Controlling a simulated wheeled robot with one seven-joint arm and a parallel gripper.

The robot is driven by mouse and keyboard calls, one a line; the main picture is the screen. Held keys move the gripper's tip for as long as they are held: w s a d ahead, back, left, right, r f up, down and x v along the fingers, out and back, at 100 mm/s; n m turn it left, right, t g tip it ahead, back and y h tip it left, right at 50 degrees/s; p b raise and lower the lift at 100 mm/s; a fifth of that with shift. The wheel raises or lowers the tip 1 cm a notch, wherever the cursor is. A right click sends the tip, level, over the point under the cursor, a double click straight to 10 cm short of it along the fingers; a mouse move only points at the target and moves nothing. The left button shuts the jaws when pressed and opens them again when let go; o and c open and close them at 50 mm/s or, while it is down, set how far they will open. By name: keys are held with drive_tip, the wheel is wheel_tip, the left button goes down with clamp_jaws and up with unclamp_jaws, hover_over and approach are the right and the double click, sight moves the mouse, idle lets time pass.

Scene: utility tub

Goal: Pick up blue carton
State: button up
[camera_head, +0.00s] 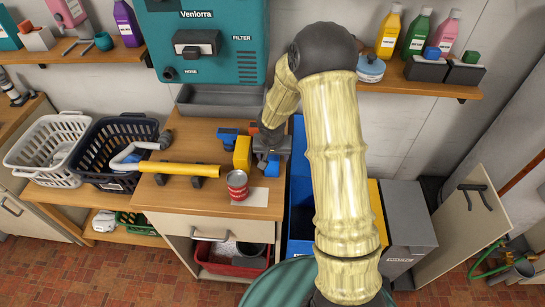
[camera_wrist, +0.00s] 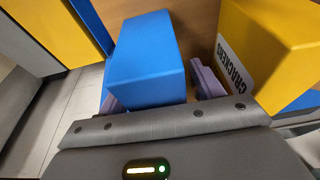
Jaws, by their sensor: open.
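The blue carton (camera_wrist: 150,62) lies between the two pale purple fingers of my gripper (camera_wrist: 158,88) in the wrist view. The left finger is mostly hidden by the carton; the right finger stands clear of it by a small gap. My gripper is open. In the head view my gripper (camera_head: 268,147) is low over the right side of the wooden counter, and a blue part of the carton (camera_head: 272,165) shows just below it. The rest of the carton is hidden by the gripper there.
A yellow crackers box (camera_wrist: 262,50) stands close to the right finger; it also shows in the head view (camera_head: 242,154). Another blue item (camera_head: 227,134) is behind it. A red can (camera_head: 237,184) and yellow roll (camera_head: 180,168) are left. Blue and yellow bins (camera_head: 302,200) adjoin the counter's right edge.

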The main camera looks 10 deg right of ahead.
drive_tip(key=shift+f+b, duration=0.25)
drive_tip(key=shift+b, duration=0.1)
idle(0.5)
drive_tip(key=c, duration=1)
drive_tip(key=shift+r, duration=0.1)
drive_tip(key=shift+c, duration=0.2)
drive_tip(key=shift+r+p, duration=0.4)
drive_tip(key=shift+p, duration=0.15)
wheel_tip(320, 180, up, 10)
drive_tip(key=shift+f, duration=0.2)
